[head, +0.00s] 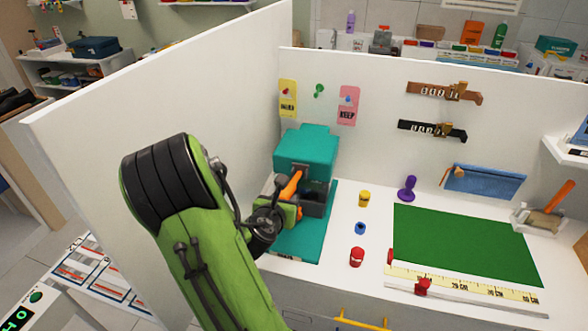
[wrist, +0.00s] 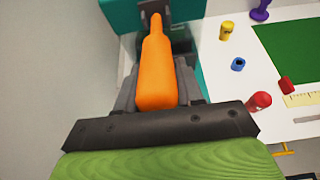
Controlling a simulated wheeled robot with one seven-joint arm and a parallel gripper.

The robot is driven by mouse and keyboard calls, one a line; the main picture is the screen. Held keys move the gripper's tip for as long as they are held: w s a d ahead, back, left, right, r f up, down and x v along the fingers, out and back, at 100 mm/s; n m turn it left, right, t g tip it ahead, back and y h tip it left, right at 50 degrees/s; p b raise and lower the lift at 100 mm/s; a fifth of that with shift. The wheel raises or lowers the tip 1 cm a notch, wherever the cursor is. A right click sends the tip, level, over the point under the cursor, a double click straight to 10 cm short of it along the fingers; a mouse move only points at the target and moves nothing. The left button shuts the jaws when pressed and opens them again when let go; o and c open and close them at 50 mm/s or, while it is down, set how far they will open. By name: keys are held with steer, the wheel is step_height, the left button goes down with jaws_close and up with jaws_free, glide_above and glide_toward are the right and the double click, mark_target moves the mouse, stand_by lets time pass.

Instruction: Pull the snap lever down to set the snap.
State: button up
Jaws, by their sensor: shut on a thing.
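The snap lever is an orange handle (wrist: 157,70) on the front of a teal press (head: 305,150). In the head view the orange lever (head: 291,185) slants down from under the press head toward my arm. My gripper (wrist: 157,95) is shut on the lever, with a dark finger on each side of the handle. In the head view my gripper (head: 290,208) is partly hidden by my green arm. The press stands on a teal base mat (head: 312,240). The lower part of the press, behind the gripper, is mostly hidden.
Yellow (head: 364,198), blue (head: 360,228) and red (head: 356,257) small pieces stand right of the press, with a purple stamp (head: 407,188) beyond. A green mat (head: 460,243) and a ruler (head: 465,284) lie further right. A white partition (head: 170,110) rises on the left.

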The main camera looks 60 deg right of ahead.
steer(key=shift+a+f+b, duration=0.1)
steer(key=shift+f+b, duration=0.85)
steer(key=shift+b, duration=0.3)
steer(key=shift+f+b, duration=0.65)
steer(key=shift+f, duration=0.1)
steer(key=shift+r, duration=0.1)
steer(key=shift+r+p, duration=0.65)
steer(key=shift+p, duration=0.05)
steer(key=shift+r, duration=0.15)
